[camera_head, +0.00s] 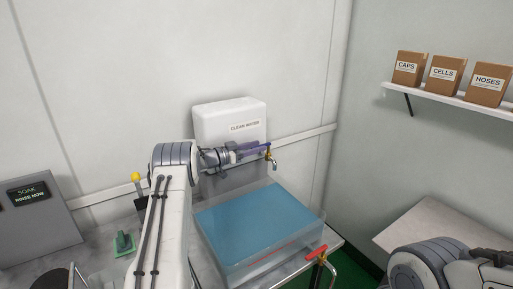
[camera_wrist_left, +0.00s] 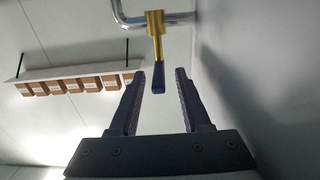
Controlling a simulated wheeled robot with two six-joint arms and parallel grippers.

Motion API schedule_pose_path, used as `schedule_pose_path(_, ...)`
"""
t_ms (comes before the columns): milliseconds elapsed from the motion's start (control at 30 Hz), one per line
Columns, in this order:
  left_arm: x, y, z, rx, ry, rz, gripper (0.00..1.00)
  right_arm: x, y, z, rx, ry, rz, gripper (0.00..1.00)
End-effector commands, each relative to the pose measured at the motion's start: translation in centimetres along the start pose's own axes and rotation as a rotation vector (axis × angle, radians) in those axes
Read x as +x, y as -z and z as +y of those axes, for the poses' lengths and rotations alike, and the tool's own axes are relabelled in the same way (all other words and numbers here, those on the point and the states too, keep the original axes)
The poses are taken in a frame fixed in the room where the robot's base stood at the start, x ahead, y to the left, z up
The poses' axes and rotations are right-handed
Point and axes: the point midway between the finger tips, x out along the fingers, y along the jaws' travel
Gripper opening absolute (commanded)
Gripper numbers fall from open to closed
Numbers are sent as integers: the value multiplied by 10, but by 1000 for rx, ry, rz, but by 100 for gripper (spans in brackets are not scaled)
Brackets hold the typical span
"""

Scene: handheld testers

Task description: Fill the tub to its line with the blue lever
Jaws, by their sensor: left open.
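The clear tub (camera_head: 272,262) stands below the tap and holds blue water (camera_head: 255,220). The brass tap (camera_head: 267,153) projects from the white clean water tank (camera_head: 214,121) and also shows in the left wrist view (camera_wrist_left: 155,25). Its blue lever (camera_wrist_left: 158,80) points toward my left gripper. My left gripper (camera_head: 254,150) is open at the tap, and in the left wrist view the lever's end lies between its fingertips (camera_wrist_left: 161,74). No grip on the lever shows. My right arm is at the lower right; its jaws are out of view.
A red-handled valve (camera_head: 316,253) sits at the tub's front right corner. A grey panel reading "SOAK RINSE NOW" (camera_head: 36,220) stands left, near a yellow-knobbed lever (camera_head: 137,178) and a green item (camera_head: 123,244). A shelf (camera_head: 440,95) with boxes hangs right.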

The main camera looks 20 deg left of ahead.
Motion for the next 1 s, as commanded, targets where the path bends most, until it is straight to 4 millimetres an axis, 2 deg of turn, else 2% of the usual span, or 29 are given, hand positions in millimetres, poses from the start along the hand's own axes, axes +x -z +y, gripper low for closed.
schedule_pose_path(300,-59,-1,-2,1,6,0,48,11,-1,1,0,0,0,66)
schedule_pose_path(500,-90,0,-1,2,4,1,48,15,-1,1,0,0,0,66)
schedule_pose_path(700,-101,0,0,0,1,0,48,16,-1,1,0,0,0,66)
schedule_pose_path(1000,-101,0,0,1,1,0,48,15,-1,1,0,0,0,66)
